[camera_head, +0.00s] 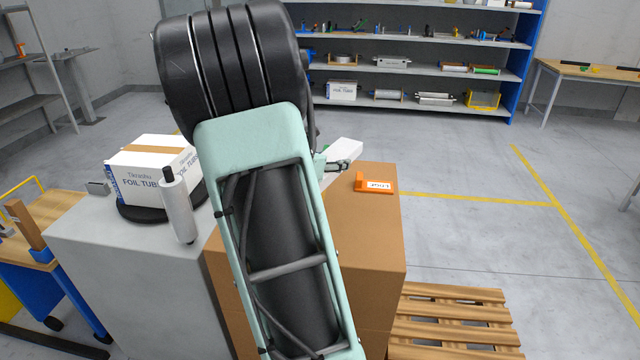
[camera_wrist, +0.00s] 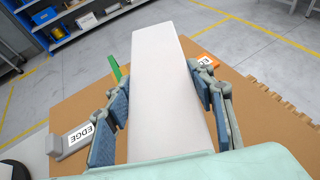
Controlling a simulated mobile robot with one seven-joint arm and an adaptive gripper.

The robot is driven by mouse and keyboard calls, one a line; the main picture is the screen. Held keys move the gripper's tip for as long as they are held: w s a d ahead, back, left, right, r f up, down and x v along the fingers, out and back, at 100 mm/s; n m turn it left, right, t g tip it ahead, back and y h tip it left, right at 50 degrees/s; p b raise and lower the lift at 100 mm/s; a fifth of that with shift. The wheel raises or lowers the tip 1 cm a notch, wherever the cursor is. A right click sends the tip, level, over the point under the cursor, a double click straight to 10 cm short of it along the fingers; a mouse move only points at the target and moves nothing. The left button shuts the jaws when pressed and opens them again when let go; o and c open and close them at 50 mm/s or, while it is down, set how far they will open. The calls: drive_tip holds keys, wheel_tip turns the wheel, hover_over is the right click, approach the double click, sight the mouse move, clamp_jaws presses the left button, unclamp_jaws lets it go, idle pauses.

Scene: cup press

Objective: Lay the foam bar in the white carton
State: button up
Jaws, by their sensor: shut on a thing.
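My gripper (camera_wrist: 161,84) is shut on the foam bar (camera_wrist: 166,60), a long white block, with a blue-grey finger pad on each side. The bar points away from the wrist over the brown box top; I cannot tell whether it touches it. In the head view only the bar's end (camera_head: 345,151) and part of a finger show; my arm hides the rest. A white carton (camera_head: 135,182) with foil tube lettering stands at left on a round black base. It has a brown strip along its top; I cannot tell whether that is tape or an opening.
The brown cardboard box (camera_head: 375,225) bears an orange labelled block (camera_head: 374,183). A grey piece marked EDGE (camera_wrist: 78,136) and a green piece (camera_wrist: 116,69) are left of the bar. A silver roller (camera_head: 178,208) stands before the carton on the grey cabinet (camera_head: 110,260). A pallet (camera_head: 455,315) lies right.

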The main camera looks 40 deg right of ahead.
drive_tip(key=w+d+f, duration=0.2)
drive_tip(key=w+f, duration=0.1)
drive_tip(key=w+d+f+p, duration=0.1)
drive_tip(key=w+d+f, duration=0.1)
drive_tip(key=w+f, duration=0.1)
drive_tip(key=w+d+f, duration=0.3)
drive_tip(key=w, duration=0.2)
drive_tip(key=shift+w+f+p, duration=0.1)
drive_tip(key=shift+w+p, duration=0.1)
drive_tip(key=shift+p, duration=0.2)
drive_tip(key=shift+w+d+f, duration=0.1)
drive_tip(key=shift+w+f, duration=0.1)
drive_tip(key=shift+f, duration=1.75)
drive_tip(key=o, duration=0.8)
drive_tip(key=shift+c, duration=0.2)
